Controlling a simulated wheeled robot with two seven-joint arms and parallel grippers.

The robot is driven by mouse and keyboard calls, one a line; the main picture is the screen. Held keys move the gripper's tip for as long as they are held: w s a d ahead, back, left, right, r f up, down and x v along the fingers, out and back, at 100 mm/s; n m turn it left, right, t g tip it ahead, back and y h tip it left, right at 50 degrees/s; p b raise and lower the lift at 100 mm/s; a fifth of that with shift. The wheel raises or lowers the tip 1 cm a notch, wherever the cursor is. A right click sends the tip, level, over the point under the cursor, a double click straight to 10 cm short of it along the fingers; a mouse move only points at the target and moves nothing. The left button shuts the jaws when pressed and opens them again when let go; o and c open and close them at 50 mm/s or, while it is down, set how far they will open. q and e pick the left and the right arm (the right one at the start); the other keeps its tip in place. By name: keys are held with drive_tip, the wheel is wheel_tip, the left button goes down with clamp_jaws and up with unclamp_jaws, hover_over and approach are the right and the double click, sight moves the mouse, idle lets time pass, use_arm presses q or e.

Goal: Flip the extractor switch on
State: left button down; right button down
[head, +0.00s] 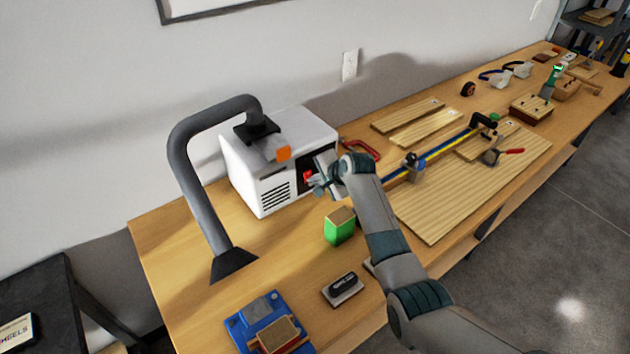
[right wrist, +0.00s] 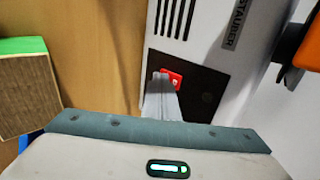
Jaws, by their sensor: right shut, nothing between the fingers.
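The extractor (head: 290,140) is a white box with a dark vent grille and a thick grey hose, standing on the workbench against the wall. Its red switch (head: 307,175) sits on a dark panel on the front face. In the right wrist view the red switch (right wrist: 172,78) shows just beyond the fingertips. My right gripper (head: 318,183) is shut and empty, with its tips at the switch; in the right wrist view the fingers (right wrist: 162,85) overlap its lower left part. I cannot tell whether they touch it, or which way the switch is set. My left gripper is not in view.
A green sanding block (head: 339,228) stands on the bench just below my right gripper. The hose nozzle (head: 233,265) rests left of the extractor. A black-topped eraser-like block (head: 343,287) and a blue tool (head: 268,325) lie nearer. Boards and a clamp (head: 440,155) occupy the right.

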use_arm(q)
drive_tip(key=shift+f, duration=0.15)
use_arm(e)
drive_tip(key=shift+a+f, duration=0.1)
use_arm(q)
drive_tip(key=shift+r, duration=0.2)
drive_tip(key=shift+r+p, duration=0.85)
drive_tip(key=shift+p, duration=0.15)
use_arm(e)
drive_tip(key=shift+r, duration=0.9)
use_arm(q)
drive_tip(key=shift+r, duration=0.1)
